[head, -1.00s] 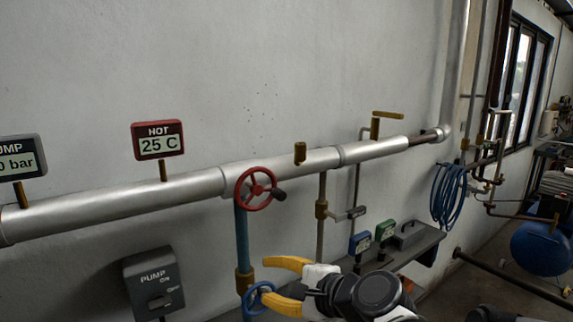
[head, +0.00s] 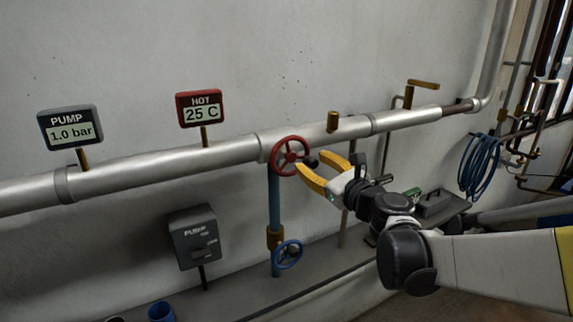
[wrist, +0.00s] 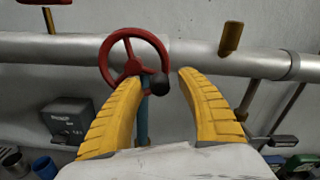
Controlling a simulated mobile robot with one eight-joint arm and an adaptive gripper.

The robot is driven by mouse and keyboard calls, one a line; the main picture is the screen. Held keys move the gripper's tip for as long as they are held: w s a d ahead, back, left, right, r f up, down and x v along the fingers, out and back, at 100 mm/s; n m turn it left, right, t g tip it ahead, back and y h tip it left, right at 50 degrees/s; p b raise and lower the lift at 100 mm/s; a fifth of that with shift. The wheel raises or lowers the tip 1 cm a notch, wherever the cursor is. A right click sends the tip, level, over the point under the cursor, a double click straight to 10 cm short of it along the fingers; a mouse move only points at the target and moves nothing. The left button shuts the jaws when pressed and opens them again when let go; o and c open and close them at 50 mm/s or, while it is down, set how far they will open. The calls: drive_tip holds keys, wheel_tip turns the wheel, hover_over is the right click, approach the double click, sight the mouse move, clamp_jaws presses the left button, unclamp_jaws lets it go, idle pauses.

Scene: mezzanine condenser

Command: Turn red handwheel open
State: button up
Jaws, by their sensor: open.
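The red handwheel (head: 290,156) is mounted on the front of the silver pipe, above a blue vertical pipe. It has a dark knob (head: 311,162) on its right side. My gripper (head: 309,168) has yellow fingers and is open, just right of the wheel in the head view. In the wrist view the wheel (wrist: 134,62) and its black knob (wrist: 159,83) appear beyond and between the open fingertips (wrist: 158,76), nearer the left finger. The left fingertip overlaps the wheel's lower rim in the picture. I cannot tell whether they touch. Nothing is held.
The silver pipe (head: 170,168) runs along the wall. A PUMP gauge (head: 70,127) reads 1.0 bar and a HOT gauge (head: 200,109) reads 25 C. A grey pump switch box (head: 194,237) and a blue handwheel (head: 288,254) sit below. Blue hose (head: 479,165) hangs at right.

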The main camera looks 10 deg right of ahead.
drive_tip(key=shift+w+a, duration=0.15)
drive_tip(key=shift+w, duration=0.25)
clamp_jaws()
drive_tip(key=shift+r, duration=0.1)
